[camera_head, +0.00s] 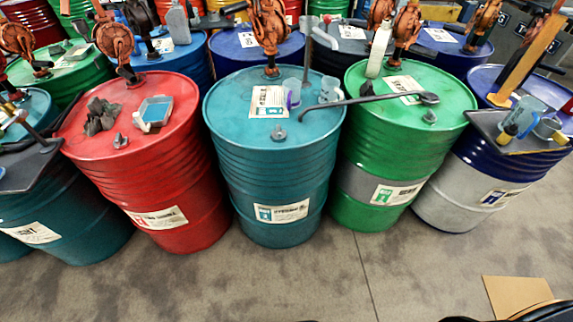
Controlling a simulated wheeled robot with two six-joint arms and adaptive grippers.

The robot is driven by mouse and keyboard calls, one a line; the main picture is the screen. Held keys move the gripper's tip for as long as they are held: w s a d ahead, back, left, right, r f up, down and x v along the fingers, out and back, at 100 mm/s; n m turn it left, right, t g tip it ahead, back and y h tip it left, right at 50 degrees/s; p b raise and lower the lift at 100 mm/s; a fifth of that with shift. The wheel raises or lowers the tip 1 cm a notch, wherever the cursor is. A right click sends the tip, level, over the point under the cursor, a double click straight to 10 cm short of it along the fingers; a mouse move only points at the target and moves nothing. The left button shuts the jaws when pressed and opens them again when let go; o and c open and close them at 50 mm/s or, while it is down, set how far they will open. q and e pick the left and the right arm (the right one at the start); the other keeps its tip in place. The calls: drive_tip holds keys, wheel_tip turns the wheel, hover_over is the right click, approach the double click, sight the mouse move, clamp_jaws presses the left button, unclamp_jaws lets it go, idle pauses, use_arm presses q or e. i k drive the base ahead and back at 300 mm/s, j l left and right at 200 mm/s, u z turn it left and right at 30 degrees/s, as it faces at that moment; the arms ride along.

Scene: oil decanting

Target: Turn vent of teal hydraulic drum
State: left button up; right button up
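The teal hydraulic drum (275,185) stands upright in the middle of the front row. Its vent (279,133), a small grey cap, sits on the near part of the lid. A rusty hand pump (270,28) rises from the far side of the lid. A white label, a clear jug with a purple handle (291,93) and another clear jug (329,90) are on the lid behind the vent. Neither of my grippers is in view, and nothing touches the vent.
A long dark bar (370,101) lies across the teal and green lids, right of the vent. A red drum (160,180) stands left, a green drum (385,150) right. More drums and pumps crowd behind. The floor (220,285) in front is mostly clear, with cardboard (515,295) at right.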

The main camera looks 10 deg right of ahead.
sight(279, 132)
drive_tip(key=l+u, duration=0.1)
drive_tip(key=u, duration=0.4)
drive_tip(key=l+u, duration=0.15)
drive_tip(key=u, duration=0.35)
drive_tip(key=l+u, duration=0.2)
drive_tip(key=l, duration=0.3)
drive_tip(key=l+u, duration=0.15)
drive_tip(key=l, duration=0.35)
drive_tip(key=k+l+u, duration=0.2)
drive_tip(key=l, duration=0.3)
drive_tip(key=l+u, duration=0.2)
drive_tip(key=l, duration=0.3)
drive_tip(key=k, duration=0.05)
